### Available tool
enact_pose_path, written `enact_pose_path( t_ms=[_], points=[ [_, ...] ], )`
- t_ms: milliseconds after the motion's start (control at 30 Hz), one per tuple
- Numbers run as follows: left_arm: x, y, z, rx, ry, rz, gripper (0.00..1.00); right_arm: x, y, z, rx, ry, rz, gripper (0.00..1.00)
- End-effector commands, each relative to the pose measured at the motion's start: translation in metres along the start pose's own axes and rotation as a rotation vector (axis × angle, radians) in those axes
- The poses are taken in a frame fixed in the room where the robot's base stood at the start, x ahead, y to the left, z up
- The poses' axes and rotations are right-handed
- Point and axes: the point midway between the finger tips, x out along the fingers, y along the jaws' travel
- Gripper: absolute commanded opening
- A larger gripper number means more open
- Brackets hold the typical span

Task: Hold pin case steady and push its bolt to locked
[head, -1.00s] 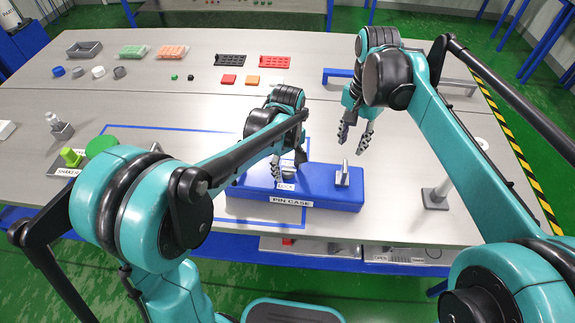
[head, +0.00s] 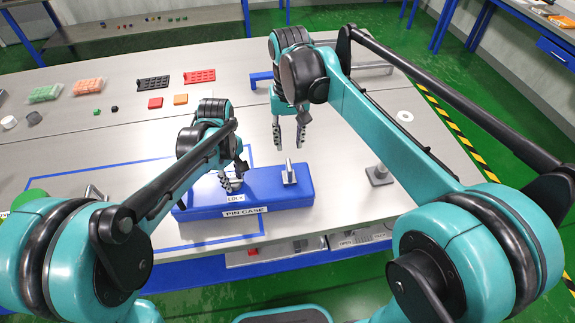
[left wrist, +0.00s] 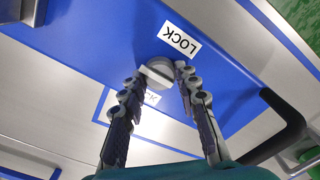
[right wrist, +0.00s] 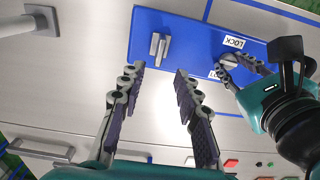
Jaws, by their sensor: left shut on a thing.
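The blue pin case (head: 275,198) lies on the grey table, its name label facing me. A slotted round grey knob (left wrist: 157,72) sits on its top beside a white LOCK label (left wrist: 181,39). A metal upright (head: 289,173) stands further right on the case and shows in the right wrist view (right wrist: 158,47). I cannot tell which of these is the bolt. My left gripper (head: 231,183) is shut on the knob, a fingertip on each side. My right gripper (head: 289,149) is open and empty, above the table just behind the upright.
A blue outline (head: 205,244) on the table surrounds part of the case. A grey post on a square base (head: 379,174) stands to the right. Red and black trays (head: 199,76) and small blocks lie at the back. Table between them and the case is mostly clear.

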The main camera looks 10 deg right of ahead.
Motion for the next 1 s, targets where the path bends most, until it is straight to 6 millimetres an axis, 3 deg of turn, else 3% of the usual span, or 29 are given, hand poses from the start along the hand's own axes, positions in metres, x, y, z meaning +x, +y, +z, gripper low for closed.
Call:
enact_pose_path(
  t_ms=[500, 700, 967, 1000],
  points=[
    [0.0, 0.0, 0.0, 0.0, -0.001, 0.0, 0.0, 0.095, 0.0, 0.0, 0.002, 0.0, 0.0, 0.33],
    [0.0, 0.0, 0.0, 0.0, -0.001, 0.0, 0.0, 0.109, 0.0, 0.0, 0.003, 0.0, 0.0, 0.33],
    [0.0, 0.0, 0.0, 0.0, -0.001, 0.0, 0.0, 0.111, 0.0, 0.0, 0.003, 0.0, 0.0, 0.33],
    [0.0, 0.0, 0.0, 0.0, -0.001, 0.0, 0.0, 0.111, 0.0, 0.0, 0.003, 0.0, 0.0, 0.25]
  ],
)
